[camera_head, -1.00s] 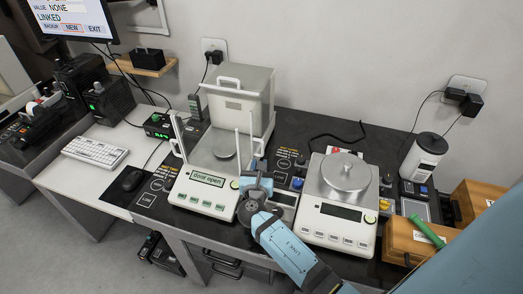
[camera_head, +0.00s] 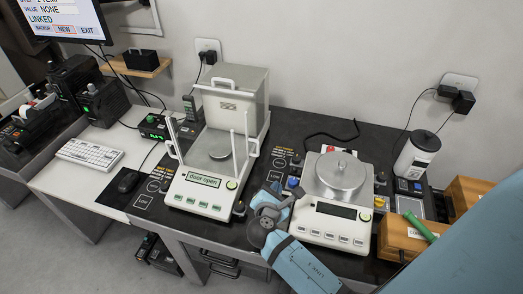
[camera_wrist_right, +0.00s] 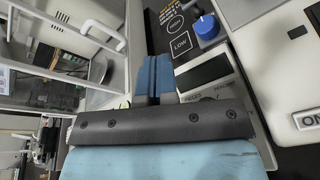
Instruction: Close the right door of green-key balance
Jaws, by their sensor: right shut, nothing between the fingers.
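The green-key balance (camera_head: 206,194) stands left of centre in the head view, with a row of green keys and a display (camera_head: 203,180) reading "door open". Its draft shield (camera_head: 236,98) is a pale box behind a round pan (camera_head: 219,149). Thin white uprights (camera_head: 247,128) stand on its right side. The wrist view shows a clear panel with a white handle (camera_wrist_right: 105,35) at upper left; how far the right door stands open is unclear. My right gripper (camera_head: 270,200) is shut and empty, right of the balance's front corner. Its blue fingers (camera_wrist_right: 153,78) are together. My left gripper is out of view.
A second balance (camera_head: 333,220) with a round weighing pan stands close on the right. A blue knob (camera_wrist_right: 207,26) and a small display unit (camera_wrist_right: 205,72) lie near my fingers. Wooden boxes (camera_head: 402,238) are at far right.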

